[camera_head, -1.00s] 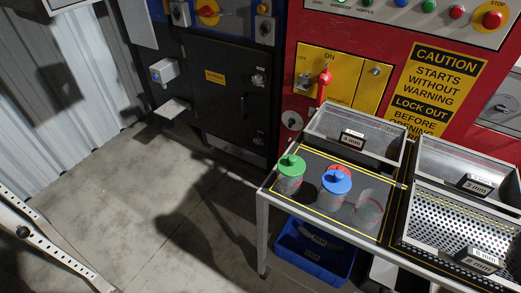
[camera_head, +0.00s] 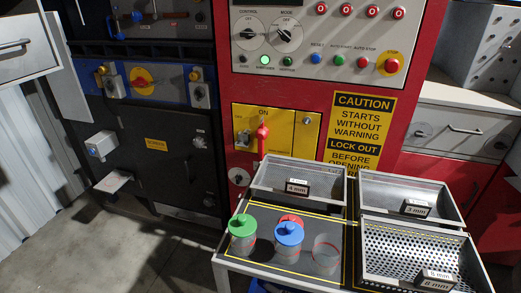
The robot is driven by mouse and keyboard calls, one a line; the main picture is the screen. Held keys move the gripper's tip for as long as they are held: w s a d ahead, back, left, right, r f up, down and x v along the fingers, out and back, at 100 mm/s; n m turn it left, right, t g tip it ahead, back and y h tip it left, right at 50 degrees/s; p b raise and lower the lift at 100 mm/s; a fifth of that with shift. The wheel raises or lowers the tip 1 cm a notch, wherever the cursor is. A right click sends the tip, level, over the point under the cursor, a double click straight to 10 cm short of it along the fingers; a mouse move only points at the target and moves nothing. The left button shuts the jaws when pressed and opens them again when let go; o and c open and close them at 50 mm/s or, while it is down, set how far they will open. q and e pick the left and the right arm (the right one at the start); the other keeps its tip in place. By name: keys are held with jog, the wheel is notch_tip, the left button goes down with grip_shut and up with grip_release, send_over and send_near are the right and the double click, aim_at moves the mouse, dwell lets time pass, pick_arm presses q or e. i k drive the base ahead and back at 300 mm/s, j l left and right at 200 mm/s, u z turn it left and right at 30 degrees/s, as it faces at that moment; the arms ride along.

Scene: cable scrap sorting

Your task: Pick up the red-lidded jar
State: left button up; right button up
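The red-lidded jar (camera_head: 291,219) stands on the table at the lower middle of the head view. Only part of its red lid shows; the blue-lidded jar (camera_head: 289,236) in front hides most of it. A green-lidded jar (camera_head: 242,234) stands to the left, and a clear jar with a red ring and no visible lid (camera_head: 326,255) stands to the right. Neither of my grippers is in view.
Metal trays labelled 4 mm (camera_head: 270,183), 3 mm (camera_head: 440,193) and a perforated one (camera_head: 390,245) sit behind and right of the jars. A red control panel (camera_head: 225,100) rises behind the table (camera_head: 232,266). Open floor lies at left.

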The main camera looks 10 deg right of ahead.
aim_at(330, 244)
jog(key=k+z, duration=0.1)
jog(key=z, duration=0.95)
